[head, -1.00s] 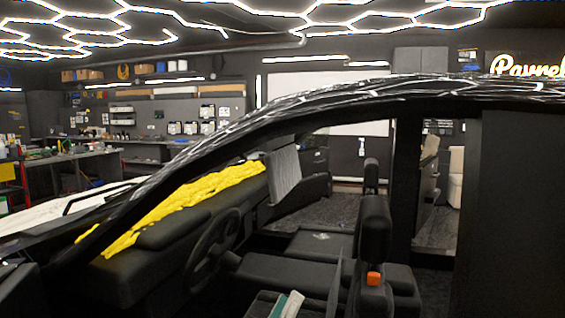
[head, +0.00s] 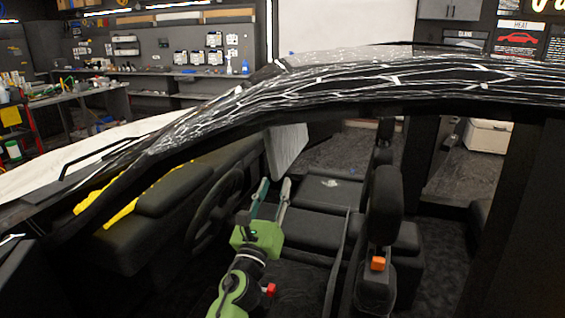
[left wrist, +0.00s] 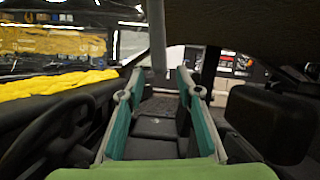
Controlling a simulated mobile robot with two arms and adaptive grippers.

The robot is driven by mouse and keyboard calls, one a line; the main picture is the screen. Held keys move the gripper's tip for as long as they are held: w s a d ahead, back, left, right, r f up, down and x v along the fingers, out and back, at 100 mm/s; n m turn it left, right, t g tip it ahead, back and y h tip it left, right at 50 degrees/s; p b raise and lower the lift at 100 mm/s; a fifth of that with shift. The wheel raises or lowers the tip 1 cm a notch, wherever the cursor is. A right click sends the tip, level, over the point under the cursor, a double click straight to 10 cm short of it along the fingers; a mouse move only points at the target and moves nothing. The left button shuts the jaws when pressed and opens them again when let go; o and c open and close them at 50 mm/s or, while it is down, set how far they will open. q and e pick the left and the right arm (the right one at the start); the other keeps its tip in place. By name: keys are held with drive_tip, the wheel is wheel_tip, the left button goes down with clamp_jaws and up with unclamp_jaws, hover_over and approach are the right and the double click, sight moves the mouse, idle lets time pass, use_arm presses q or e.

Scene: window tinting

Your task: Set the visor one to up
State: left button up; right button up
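The visor (head: 287,150) is a light grey panel hanging down below the front roof edge, above the far side of the steering wheel. In the left wrist view a narrow grey upright strip (left wrist: 157,35), seemingly the visor edge-on, shows at the top between the fingers. My left gripper (head: 275,184) is inside the car, just below the visor in the picture. Its two teal-and-grey fingers are apart with nothing between them, as the left wrist view (left wrist: 158,78) also shows. Whether it touches the visor cannot be told. My right gripper is not in view.
The steering wheel (head: 213,208) stands to the left of my left arm. A dark seat headrest (head: 385,192) is at the right. The roof (head: 350,85) lies above, and a yellow cloth (head: 125,195) lies along the dashboard.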

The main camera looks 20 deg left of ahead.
sight(282, 166)
use_arm(q)
drive_tip(key=x, duration=0.8)
clamp_jaws()
